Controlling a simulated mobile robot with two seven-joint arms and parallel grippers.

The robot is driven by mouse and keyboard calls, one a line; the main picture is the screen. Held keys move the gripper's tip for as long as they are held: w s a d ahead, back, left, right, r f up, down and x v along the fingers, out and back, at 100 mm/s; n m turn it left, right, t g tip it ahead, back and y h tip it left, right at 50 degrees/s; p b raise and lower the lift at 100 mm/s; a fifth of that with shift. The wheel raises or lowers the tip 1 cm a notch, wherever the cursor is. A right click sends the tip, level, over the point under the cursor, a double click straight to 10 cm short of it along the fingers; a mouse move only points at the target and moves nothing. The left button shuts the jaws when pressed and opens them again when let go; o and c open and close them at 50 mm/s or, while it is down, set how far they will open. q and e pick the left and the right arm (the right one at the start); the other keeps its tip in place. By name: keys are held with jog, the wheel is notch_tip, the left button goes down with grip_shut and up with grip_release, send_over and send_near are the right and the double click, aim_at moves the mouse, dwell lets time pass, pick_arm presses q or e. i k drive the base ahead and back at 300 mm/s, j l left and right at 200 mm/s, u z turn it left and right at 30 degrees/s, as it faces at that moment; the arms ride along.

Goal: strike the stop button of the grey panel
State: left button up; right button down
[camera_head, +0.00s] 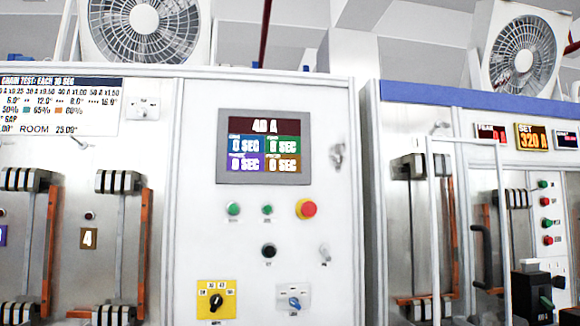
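The grey panel (190,240) fills the left and middle of the head view. Its round red button (308,209) on a yellow collar sits right of the centre line, below the display; it looks like the stop button. A black knob (268,251) is below. The display (264,150) reads 40 A, with several fields at 0 SEC. Neither of my grippers is in view, and nothing covers the red button.
A yellow selector plate (216,313) and a blue knob (294,302) are low on the panel. Breaker bays with orange bars (144,250) are at left. A second cabinet with a blue top band (450,96) stands at right, with a white frame (433,230) before it.

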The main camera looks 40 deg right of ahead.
aim_at(309, 209)
jog(key=z, duration=1.3)
jog(key=i+j+z, duration=0.15)
jog(key=i+j, duration=0.2)
